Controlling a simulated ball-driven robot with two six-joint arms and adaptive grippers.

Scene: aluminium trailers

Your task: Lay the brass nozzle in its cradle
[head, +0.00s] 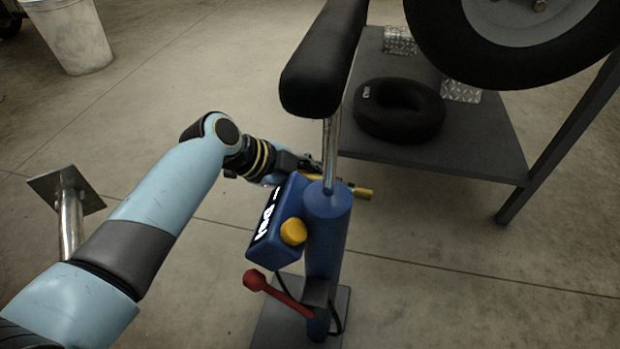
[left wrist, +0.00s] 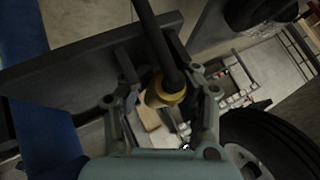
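The brass nozzle (head: 362,193) lies almost level behind the chrome rod in the head view, its right end sticking out past the blue column. In the left wrist view, a brass collar (left wrist: 172,97) on a dark rod or hose lies between the spread fingers of my left gripper (left wrist: 160,62). In the head view my left gripper (head: 308,163) is at the nozzle's left end, partly hidden by the rod and gauge box. I cannot tell whether its fingers press on the brass. I cannot make out the cradle. My right gripper is out of view.
The blue column (head: 327,240) carries a gauge box (head: 272,228) with a yellow knob, a red lever (head: 275,290) and a black top handle (head: 325,60). A dark low table (head: 470,160) with a black ring cushion (head: 398,110) stands right, under a wheel (head: 520,40).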

